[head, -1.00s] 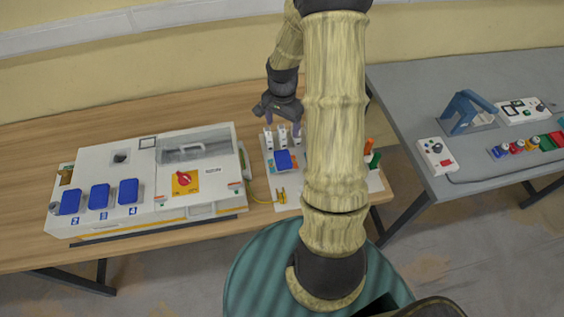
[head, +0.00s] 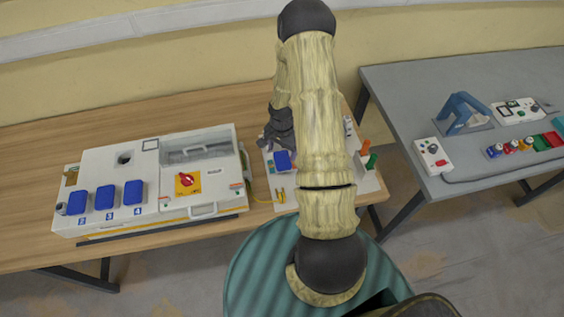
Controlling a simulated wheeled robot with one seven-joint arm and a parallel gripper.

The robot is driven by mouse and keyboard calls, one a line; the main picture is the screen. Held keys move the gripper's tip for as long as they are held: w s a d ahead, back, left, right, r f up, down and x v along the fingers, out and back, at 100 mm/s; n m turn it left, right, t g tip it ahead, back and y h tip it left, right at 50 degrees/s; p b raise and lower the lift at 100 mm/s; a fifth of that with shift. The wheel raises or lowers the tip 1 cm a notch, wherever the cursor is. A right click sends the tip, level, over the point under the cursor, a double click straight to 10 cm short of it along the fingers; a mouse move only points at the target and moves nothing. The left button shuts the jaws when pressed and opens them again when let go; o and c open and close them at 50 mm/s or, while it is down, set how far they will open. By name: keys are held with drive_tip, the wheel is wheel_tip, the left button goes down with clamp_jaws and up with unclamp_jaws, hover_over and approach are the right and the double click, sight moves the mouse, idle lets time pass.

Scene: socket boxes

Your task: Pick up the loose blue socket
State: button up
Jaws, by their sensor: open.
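A loose blue socket (head: 282,161) lies on the white board (head: 296,195) to the right of the grey-white box (head: 160,213). My gripper (head: 268,146) hangs open over the back part of that board, just behind and above the blue socket. Its fingers are small and dark here, and I cannot tell the exact gap to the socket. Several more blue sockets are on the box's front left, such as the one (head: 134,191) above the number 4. My arm hides the middle of the white board.
Yellow-handled pliers (head: 280,195) lie at the board's front left. Green and orange tools (head: 370,160) stand at its right. A grey table (head: 400,100) with a blue stand (head: 464,110) and a control box (head: 435,152) is farther right.

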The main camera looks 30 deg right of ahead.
sight(282, 159)
drive_tip(key=shift+f, duration=0.15)
drive_tip(key=shift+s+a+f+p, duration=0.1)
drive_tip(key=shift+s+f+p, duration=0.1)
drive_tip(key=shift+f+p, duration=1.25)
drive_tip(key=shift+f, duration=1.15)
drive_tip(key=c, duration=1.1)
